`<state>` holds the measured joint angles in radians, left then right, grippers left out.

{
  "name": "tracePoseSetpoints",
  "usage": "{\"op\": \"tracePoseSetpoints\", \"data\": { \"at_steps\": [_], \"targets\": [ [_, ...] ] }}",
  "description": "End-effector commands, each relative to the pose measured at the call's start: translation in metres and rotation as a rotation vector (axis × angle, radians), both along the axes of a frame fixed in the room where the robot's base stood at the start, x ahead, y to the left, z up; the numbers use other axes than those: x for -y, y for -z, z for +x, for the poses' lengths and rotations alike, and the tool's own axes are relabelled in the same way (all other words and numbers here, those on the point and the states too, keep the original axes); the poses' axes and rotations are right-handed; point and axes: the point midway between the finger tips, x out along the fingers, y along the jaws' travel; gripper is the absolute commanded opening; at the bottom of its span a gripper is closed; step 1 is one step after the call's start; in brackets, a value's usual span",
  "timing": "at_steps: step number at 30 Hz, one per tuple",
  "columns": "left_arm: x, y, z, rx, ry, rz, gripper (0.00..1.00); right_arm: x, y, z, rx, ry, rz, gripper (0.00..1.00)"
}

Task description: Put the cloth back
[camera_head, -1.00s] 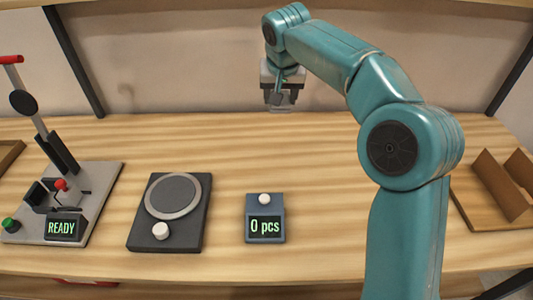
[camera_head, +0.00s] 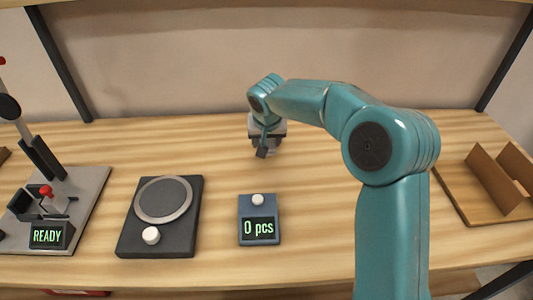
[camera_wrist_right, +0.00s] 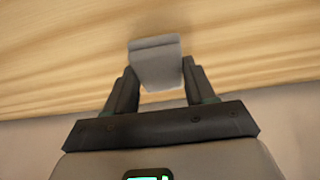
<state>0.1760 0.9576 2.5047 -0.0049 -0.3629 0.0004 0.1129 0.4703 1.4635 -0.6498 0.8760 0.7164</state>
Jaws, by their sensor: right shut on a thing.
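My right gripper (camera_head: 266,148) hangs over the back middle of the wooden table, behind the counter box. In the right wrist view its two dark fingers (camera_wrist_right: 160,88) are shut on a small light-grey piece, which looks like the folded cloth (camera_wrist_right: 156,64). The cloth sticks out past the fingertips over the wood grain. I cannot tell whether it touches the table. In the head view the cloth is mostly hidden by the gripper. My left gripper is not in view.
A counter box (camera_head: 259,230) reading "0 pcs" stands at front middle. Left of it are a dark round-plated device (camera_head: 130,240) and a lever press (camera_head: 88,190) with a "READY" display. A brown tray (camera_head: 455,190) with an angled divider lies at right. The back middle table is mostly clear.

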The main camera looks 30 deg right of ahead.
Motion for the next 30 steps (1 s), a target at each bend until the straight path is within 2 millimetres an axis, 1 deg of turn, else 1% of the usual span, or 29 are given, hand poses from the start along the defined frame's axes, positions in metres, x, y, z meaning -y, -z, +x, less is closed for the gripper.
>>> {"op": "tracePoseSetpoints", "data": {
  "at_steps": [4,9,10,17,21,22,23,24,30],
  "targets": [
    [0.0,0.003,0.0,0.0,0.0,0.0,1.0,0.0,0.014,-0.001,-0.001,0.001,0.0,0.3],
    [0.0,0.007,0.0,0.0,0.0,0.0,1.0,0.0,0.042,-0.001,-0.004,0.001,0.0,0.3],
    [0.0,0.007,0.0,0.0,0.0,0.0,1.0,0.0,0.044,-0.001,-0.002,0.0,0.0,0.3],
    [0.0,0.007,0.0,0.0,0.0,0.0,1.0,0.0,0.044,0.0,0.001,0.001,0.0,0.3],
    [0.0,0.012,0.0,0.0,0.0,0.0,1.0,0.0,0.049,0.0,0.001,0.001,0.0,0.3],
    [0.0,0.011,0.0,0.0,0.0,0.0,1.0,0.0,0.048,0.0,0.001,0.001,0.0,0.58],
    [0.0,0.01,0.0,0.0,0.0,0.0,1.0,0.0,0.047,0.0,0.001,0.001,0.0,0.67],
    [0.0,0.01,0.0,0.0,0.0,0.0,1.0,0.0,0.047,0.0,0.001,0.001,0.0,0.8],
    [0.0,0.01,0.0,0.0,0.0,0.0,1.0,0.0,0.047,0.0,0.0,0.001,0.0,0.8]
  ]
}}
